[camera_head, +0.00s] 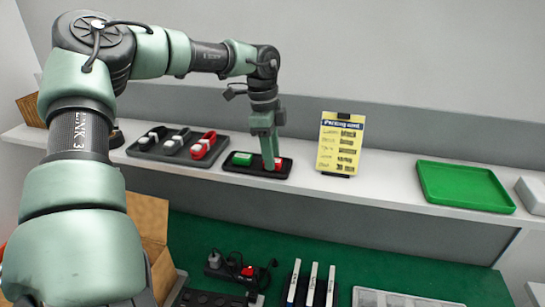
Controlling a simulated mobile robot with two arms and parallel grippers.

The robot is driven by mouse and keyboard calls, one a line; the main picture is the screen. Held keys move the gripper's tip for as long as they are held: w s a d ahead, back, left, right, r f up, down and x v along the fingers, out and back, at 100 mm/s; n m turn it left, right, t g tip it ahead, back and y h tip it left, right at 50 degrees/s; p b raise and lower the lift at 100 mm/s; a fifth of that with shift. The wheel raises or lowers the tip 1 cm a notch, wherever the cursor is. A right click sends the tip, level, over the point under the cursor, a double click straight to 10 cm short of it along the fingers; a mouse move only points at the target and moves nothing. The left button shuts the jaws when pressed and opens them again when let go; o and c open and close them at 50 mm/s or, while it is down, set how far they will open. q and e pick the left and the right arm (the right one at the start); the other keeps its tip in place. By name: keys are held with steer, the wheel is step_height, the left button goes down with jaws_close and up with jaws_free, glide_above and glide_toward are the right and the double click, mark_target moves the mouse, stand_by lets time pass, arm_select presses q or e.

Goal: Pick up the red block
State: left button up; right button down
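The red block (278,164) is in the right part of a small black tray (257,174) on the white shelf. A green block (241,158) lies in the same tray to its left. My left gripper (268,162) points down into the tray at the red block. Its fingers cover the left part of the block, and only a red piece shows at their right. I cannot tell whether the fingers are around the block or touching it. The block looks still low in the tray. My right gripper is not in view.
A larger dark tray (139,151) with white and red items is to the left. A yellow sign (341,145) and a green tray (464,186) are to the right on the shelf (395,178). Below are a green surface (350,258), a power strip and white sticks.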

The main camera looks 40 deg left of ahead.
arm_select(q)
steer(key=shift+d+f, duration=0.1)
steer(key=shift+f, duration=0.1)
steer(key=shift+s, duration=0.1)
steer(key=c, duration=0.4)
jaws_close()
steer(key=shift+r, duration=0.15)
